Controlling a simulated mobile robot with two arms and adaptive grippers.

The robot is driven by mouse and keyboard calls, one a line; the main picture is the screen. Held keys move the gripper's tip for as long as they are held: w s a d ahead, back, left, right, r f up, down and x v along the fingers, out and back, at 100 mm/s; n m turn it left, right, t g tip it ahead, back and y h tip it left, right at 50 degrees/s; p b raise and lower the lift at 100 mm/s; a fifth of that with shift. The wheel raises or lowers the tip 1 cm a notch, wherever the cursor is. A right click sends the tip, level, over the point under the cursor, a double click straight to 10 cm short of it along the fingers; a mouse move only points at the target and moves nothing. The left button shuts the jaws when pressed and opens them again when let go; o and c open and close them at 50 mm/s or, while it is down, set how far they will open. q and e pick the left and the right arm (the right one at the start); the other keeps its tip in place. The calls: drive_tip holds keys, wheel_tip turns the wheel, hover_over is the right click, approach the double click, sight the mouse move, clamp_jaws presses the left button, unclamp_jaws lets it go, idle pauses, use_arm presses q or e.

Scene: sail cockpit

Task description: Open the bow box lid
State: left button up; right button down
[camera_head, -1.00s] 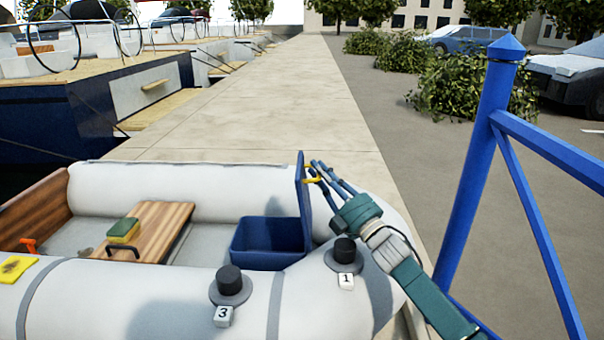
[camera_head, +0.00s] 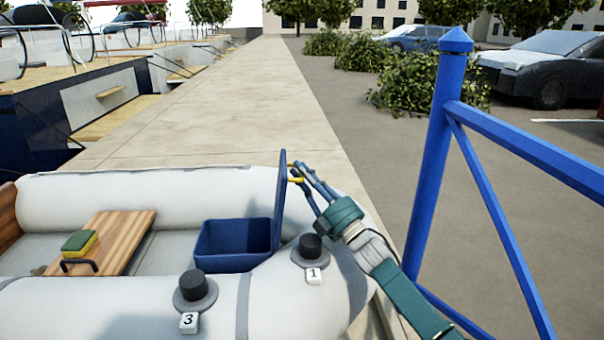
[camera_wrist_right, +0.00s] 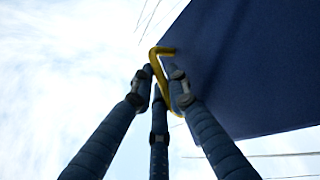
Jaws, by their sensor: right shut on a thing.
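The blue bow box (camera_head: 225,247) sits in the bow of the grey inflatable boat, its inside partly in view. Its blue lid (camera_head: 279,205) stands about upright at the box's right edge, seen nearly edge-on. The lid (camera_wrist_right: 245,70) also fills the upper right of the right wrist view. A yellow handle (camera_head: 296,180) is fixed to the lid's outer face. My right gripper (camera_head: 301,176) reaches in from the right and is shut on this handle; the wrist view shows the fingers around the yellow handle (camera_wrist_right: 157,62). My left gripper is not in view.
The boat's tube (camera_head: 120,310) carries two black valve caps, tagged 3 (camera_head: 193,287) and 1 (camera_head: 311,246). A sponge (camera_head: 79,243) lies on the wooden seat (camera_head: 120,235). A blue railing post (camera_head: 437,150) stands right of my arm. The pier (camera_head: 220,110) beyond is clear.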

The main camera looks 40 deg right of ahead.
drive_tip(key=c, duration=1.9)
unclamp_jaws()
drive_tip(key=shift+a+f, duration=0.15)
drive_tip(key=shift+f, duration=0.05)
drive_tip(key=shift+c, duration=0.2)
drive_tip(key=shift+s+f, duration=0.2)
drive_tip(key=s, duration=1.2)
drive_tip(key=shift+s+d, duration=0.35)
drive_tip(key=shift+d, duration=0.05)
drive_tip(key=shift+r, duration=0.1)
